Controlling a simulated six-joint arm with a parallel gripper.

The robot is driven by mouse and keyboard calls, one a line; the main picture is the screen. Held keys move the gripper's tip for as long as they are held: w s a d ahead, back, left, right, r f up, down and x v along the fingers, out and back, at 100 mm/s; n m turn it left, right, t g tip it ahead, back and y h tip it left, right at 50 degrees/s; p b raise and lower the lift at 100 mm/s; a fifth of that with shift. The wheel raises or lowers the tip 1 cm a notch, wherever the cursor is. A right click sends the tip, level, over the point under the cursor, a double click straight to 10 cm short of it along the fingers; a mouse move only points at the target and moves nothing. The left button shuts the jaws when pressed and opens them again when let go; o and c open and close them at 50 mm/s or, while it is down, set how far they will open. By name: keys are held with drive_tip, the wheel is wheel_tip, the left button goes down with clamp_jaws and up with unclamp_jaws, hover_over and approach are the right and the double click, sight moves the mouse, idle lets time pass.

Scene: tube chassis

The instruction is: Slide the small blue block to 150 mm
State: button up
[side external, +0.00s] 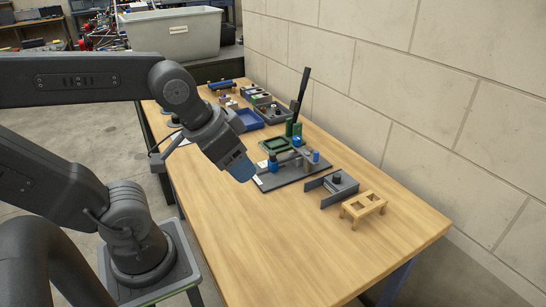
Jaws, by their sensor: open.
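My gripper (240,168) hangs over the table's left part, to the left of a dark flat board (284,177), with its blue fingers pointing down and to the right. It is open, and nothing shows between the fingers. Small blue pieces stand on or by the board: one (316,157) at its right, one (297,142) at the back, and one (272,166) at the left beside a grey bar. They are too small to tell which is the block. No millimetre scale can be read.
A green tray (275,145), a dark upright post (302,88) and a blue tray (248,120) stand behind the board. A grey bracket (329,190) and a wooden stand (363,207) are to its right. The table's (260,240) front is bare; a wall borders the right.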

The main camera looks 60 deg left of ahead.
drive_tip(key=shift+c, duration=0.7)
drive_tip(key=shift+w+a+r, duration=0.15)
drive_tip(key=shift+w, duration=0.15)
drive_tip(key=shift+c, duration=0.3)
drive_tip(key=n+g, duration=0.2)
drive_tip(key=g, duration=0.4)
hover_over(273, 153)
wheel_tip(273, 153, down, 6)
wheel_tip(273, 153, down, 13)
drive_tip(key=shift+s, duration=0.1)
clamp_jaws()
